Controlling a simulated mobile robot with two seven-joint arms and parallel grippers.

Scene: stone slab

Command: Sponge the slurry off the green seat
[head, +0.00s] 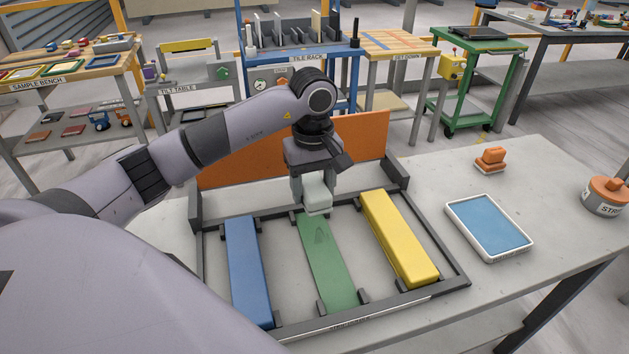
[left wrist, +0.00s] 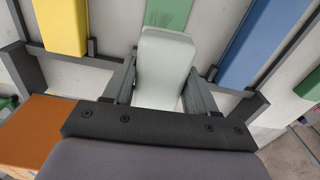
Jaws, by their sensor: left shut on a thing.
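The green seat (head: 328,268) is the flat middle strip in the dark frame, between the blue bar and the yellow bar. My left gripper (head: 315,192) is over the far end of the seat, shut on a pale grey-white sponge (head: 317,203). The sponge is low over the seat; I cannot tell whether it touches. In the left wrist view the sponge (left wrist: 163,65) sits between the fingers and the green seat (left wrist: 168,13) shows beyond it. My right gripper is not in view.
The blue bar (head: 247,270) and yellow bar (head: 399,238) flank the seat, standing higher. An orange panel (head: 365,150) stands behind the frame. A blue-filled white tray (head: 490,228), an orange-handled block (head: 490,160) and an orange-topped tin (head: 606,195) are on the right.

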